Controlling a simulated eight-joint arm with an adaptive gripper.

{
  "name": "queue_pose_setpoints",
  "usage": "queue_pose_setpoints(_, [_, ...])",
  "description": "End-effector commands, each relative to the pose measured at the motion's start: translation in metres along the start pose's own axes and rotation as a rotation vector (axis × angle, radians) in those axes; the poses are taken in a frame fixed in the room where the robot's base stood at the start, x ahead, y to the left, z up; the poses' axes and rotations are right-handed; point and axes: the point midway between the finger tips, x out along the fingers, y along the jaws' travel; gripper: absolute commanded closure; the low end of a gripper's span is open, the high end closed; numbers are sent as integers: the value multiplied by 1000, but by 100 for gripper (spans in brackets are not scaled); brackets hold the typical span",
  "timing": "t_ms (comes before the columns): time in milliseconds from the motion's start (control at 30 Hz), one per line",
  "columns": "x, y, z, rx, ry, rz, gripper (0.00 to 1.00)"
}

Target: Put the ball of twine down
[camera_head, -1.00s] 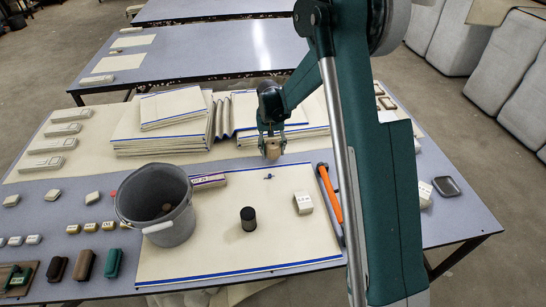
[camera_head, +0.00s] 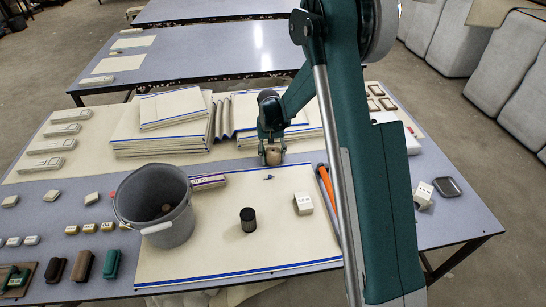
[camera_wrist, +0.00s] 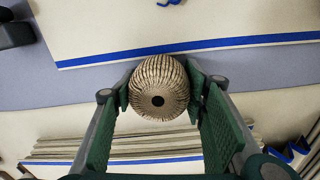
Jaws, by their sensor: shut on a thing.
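The ball of twine (camera_wrist: 160,84) is tan and ribbed, with a dark hole facing the wrist camera. My gripper (camera_head: 272,152) is shut on it, with a green pad on each side of the ball. In the head view the ball (camera_head: 273,157) hangs between the fingertips, near the back edge of the cream cloth (camera_head: 285,235) with blue borders. In the wrist view the ball overlaps the blue border line and the strip of grey table beside it. I cannot tell its exact height above the table.
A black cylinder (camera_head: 248,219) and a white block (camera_head: 303,204) stand on the cloth. An orange-handled tool (camera_head: 328,188) lies at its right. Folded cloth stacks (camera_head: 165,130) lie behind. The cloth's front half is mostly clear.

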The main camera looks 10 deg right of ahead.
Motion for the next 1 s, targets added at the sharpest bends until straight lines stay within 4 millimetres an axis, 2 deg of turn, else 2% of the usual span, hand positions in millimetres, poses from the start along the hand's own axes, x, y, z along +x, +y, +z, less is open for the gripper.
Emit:
queue_pose_setpoints(167, [4,0,0,0,0,0,70])
queue_pose_setpoints(200, [3,0,0,0,0,0,55])
queue_pose_setpoints(300, [3,0,0,0,0,0,42])
queue_pose_setpoints(767, [0,0,0,0,0,0,42])
queue_pose_setpoints(1000, [-21,0,0,0,0,0,42])
